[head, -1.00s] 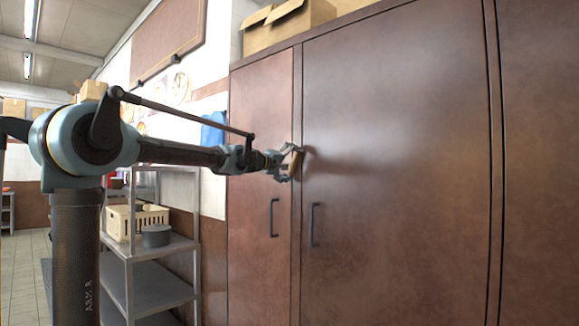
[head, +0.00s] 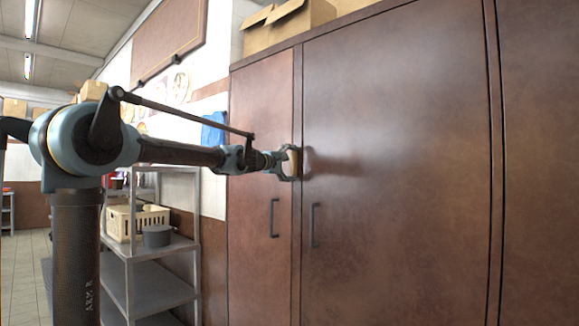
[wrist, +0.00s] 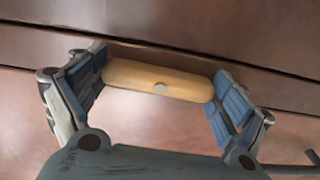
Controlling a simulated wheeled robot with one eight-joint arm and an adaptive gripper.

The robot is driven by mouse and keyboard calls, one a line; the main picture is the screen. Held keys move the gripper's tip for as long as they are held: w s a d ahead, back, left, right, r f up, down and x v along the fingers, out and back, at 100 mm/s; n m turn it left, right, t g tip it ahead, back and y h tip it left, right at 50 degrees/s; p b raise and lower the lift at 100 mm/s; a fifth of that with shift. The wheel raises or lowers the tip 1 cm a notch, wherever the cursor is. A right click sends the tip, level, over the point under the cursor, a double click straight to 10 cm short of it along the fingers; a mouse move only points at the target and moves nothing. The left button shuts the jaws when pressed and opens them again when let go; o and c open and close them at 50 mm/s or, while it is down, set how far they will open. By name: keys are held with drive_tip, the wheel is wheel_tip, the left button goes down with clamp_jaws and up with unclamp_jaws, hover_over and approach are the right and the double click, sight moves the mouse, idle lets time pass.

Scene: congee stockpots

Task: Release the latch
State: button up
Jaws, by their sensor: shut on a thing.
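The latch (wrist: 150,78) is a pale wooden bar with rounded ends and a round pin at its middle. It is mounted on the brown cabinet by the seam between the left door (head: 262,120) and the wide middle door (head: 400,150). In the wrist view its length runs nearly along the seam. In the head view it looks about upright (head: 293,160). My gripper (wrist: 160,90) is shut on the latch, with one blue-padded finger at each end. The head view shows my gripper (head: 294,163) against the cabinet front, partly covering the latch.
Two dark door handles (head: 274,218) (head: 314,225) are below my gripper, one on each side of the seam. A metal shelf rack (head: 165,246) with a cream crate (head: 136,222) and a grey pot (head: 157,236) stands left of the cabinet. Cardboard boxes (head: 288,27) sit on top.

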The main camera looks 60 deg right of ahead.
drive_tip(key=shift+n, duration=0.4)
drive_tip(key=o, duration=0.8)
drive_tip(key=shift+c, duration=0.2)
drive_tip(key=w+a, duration=0.1)
drive_tip(key=a, duration=1)
drive_tip(key=shift+w+a, duration=0.35)
drive_tip(key=shift+a, duration=0.05)
drive_tip(key=shift+f, duration=0.1)
